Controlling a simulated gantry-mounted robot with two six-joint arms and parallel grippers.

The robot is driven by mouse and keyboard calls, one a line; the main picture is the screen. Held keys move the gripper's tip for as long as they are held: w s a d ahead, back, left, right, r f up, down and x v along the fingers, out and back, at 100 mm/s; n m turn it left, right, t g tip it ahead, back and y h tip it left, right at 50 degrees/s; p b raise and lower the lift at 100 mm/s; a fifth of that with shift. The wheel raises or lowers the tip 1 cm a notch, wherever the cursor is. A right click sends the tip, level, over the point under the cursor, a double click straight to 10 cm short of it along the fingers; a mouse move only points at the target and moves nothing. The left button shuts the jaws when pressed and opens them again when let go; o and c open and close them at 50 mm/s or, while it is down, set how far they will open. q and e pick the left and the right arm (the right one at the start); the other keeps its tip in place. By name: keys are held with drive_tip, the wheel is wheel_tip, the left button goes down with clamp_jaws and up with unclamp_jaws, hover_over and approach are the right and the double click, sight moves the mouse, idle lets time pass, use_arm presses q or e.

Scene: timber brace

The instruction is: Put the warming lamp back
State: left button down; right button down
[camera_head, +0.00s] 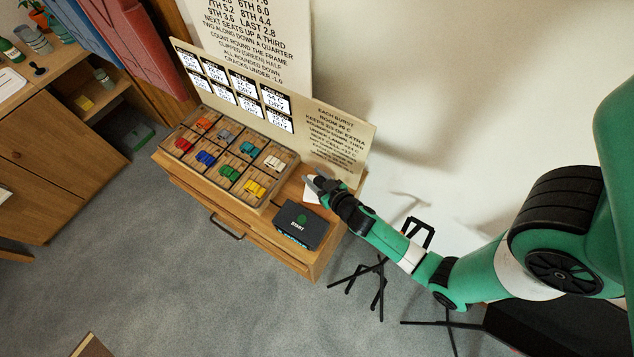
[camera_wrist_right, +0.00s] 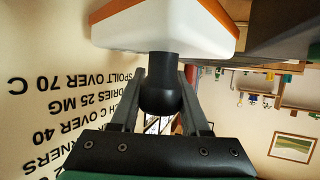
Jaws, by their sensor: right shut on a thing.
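My right gripper (camera_head: 318,184) is over the right end of the wooden cabinet top, just behind the black START box. In the right wrist view its two fingers (camera_wrist_right: 162,88) are shut on the dark rounded neck of a white-and-orange thing, which looks like the warming lamp (camera_wrist_right: 165,22). The lamp's broad white body lies beyond the fingertips, and its top is cut off by the frame edge. In the head view a small white patch shows by the fingertips; I cannot tell whether it is the lamp. My left gripper is not in view.
A tray (camera_head: 262,204) with several compartments of coloured pieces sits on the cabinet (camera_head: 313,262). The black START box (camera_head: 302,226) is at its front right. A sign board (camera_head: 340,141) stands behind. A black stand (camera_head: 380,282) is on the floor to the right.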

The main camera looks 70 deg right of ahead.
drive_tip(key=shift+s+d+f, duration=0.1)
drive_tip(key=shift+s+f, duration=0.05)
drive_tip(key=shift+f, duration=0.1)
drive_tip(key=f+b, duration=0.1)
drive_tip(key=f, duration=0.1)
drive_tip(key=f+b, duration=0.1)
drive_tip(key=shift+s+f+b, duration=0.25)
drive_tip(key=shift+f+b, duration=0.05)
drive_tip(key=shift+f, duration=0.1)
drive_tip(key=shift+r, duration=0.15)
drive_tip(key=c, duration=0.8)
unclamp_jaws()
drive_tip(key=o, duration=0.4)
